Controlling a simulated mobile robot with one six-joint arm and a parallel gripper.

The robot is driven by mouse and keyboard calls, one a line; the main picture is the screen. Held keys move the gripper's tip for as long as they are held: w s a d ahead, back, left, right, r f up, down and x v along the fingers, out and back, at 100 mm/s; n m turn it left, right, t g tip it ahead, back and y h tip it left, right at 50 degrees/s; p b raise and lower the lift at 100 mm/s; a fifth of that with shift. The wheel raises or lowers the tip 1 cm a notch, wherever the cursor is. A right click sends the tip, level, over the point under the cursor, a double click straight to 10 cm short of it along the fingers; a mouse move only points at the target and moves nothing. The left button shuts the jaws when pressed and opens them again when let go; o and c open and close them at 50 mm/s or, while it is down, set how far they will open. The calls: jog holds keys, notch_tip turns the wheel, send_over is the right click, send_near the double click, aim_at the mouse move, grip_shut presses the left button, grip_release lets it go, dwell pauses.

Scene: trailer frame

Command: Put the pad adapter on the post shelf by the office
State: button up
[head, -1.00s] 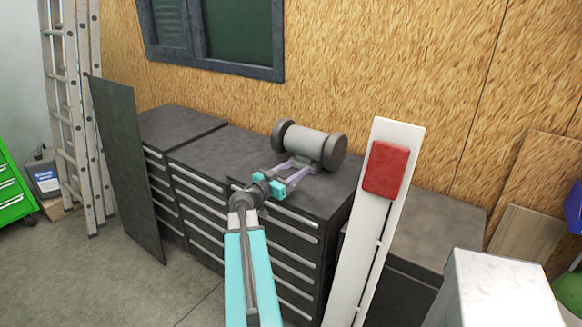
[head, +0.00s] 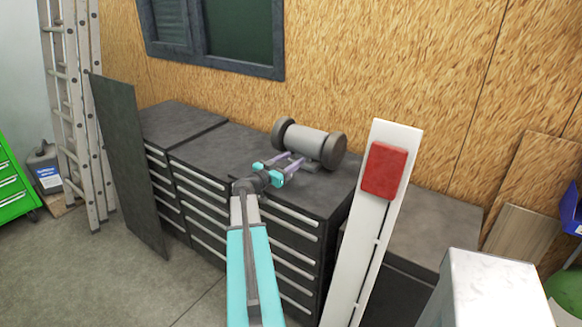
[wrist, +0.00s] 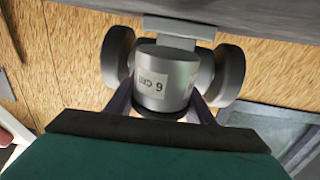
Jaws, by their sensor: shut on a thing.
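My gripper (head: 296,162) is over the dark cabinet top, just in front of the bench grinder. In the wrist view its two purple fingers (wrist: 163,103) are shut on a short silver cylinder, the pad adapter (wrist: 163,77). A pale label with "6 cm" print shows on its side. In the head view the adapter cannot be made out between the fingers. Whether it still touches the cabinet top is hard to tell. I cannot identify the post shelf by the office in either view.
The grey bench grinder (head: 308,143) stands close beyond my gripper on the drawer cabinets (head: 220,145). A white post with a red box (head: 385,171) rises to the right. A dark panel (head: 125,160) and a ladder (head: 75,110) are at left. Floor is clear at lower left.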

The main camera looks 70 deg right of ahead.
jog(key=shift+w+d, duration=0.2)
jog(key=shift+d, duration=0.2)
jog(key=shift+f+p, duration=1.3)
jog(key=shift+f, duration=0.45)
jog(key=shift+f+b, duration=0.15)
jog(key=shift+b, duration=0.2)
jog(key=o, duration=1.5)
jog(key=shift+c, duration=0.2)
jog(key=shift+p, duration=0.35)
jog(key=b+v, duration=0.4)
jog(key=v, duration=0.6)
jog(key=shift+a, duration=0.15)
jog(key=shift+b+v, duration=0.4)
jog(key=shift+v, duration=0.55)
